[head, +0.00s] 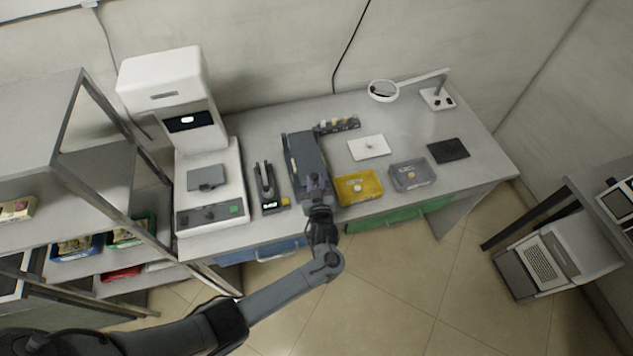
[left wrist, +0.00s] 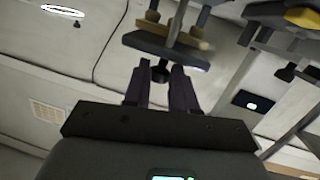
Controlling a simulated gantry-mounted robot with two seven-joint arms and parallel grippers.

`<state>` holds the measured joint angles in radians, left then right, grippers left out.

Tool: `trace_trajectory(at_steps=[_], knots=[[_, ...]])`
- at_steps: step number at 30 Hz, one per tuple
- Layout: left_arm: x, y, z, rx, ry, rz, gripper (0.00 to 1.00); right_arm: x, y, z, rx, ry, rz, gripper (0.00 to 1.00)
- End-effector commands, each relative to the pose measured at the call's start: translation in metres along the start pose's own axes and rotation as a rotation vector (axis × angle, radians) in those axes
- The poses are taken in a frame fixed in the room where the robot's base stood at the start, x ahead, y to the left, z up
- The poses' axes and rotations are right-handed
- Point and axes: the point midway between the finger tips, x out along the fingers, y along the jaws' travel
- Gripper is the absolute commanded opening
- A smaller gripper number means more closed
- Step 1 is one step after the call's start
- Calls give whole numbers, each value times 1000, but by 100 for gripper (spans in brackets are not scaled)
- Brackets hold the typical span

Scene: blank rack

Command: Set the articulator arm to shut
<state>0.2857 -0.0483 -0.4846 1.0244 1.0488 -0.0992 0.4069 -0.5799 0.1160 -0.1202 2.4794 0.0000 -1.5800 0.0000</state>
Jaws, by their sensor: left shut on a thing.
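The articulator (head: 302,150) is a dark grey device with a tan bar, standing on the bench in the middle of the head view. Its arm looks raised, but my gripper covers its front, so the exact angle is unclear. My left gripper (head: 318,187) is at the articulator's front end. In the left wrist view, a dark plate with a tan bar (left wrist: 165,45), seemingly the articulator arm, is just beyond the fingertips. My left gripper (left wrist: 160,80) is shut on a small black knob (left wrist: 160,72) below that plate. My right gripper is not in view.
A yellow tray (head: 374,194) and a grey tray (head: 429,182) stand right of the articulator. A small black device (head: 266,187) and a white machine (head: 212,208) stand left.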

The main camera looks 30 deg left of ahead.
Motion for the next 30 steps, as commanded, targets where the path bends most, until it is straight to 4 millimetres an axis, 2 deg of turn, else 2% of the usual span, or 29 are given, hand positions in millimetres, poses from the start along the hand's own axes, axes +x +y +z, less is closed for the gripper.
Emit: trace_trajectory(at_steps=[1, 10, 11, 12, 26, 30], knots=[[0, -4, 10, 10, -20, -3, 0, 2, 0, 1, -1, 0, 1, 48], [-1, -6, 13, 13, -25, -4, 0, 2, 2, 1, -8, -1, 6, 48], [-1, -6, 14, 13, -25, -4, 28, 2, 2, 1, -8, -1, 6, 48], [-1, -6, 14, 14, -25, -3, 34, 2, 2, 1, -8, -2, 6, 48], [-1, -7, 14, 14, -25, -6, 35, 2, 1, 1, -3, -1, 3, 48], [-9, -6, 14, 13, -25, -5, 35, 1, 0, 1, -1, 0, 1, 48]])
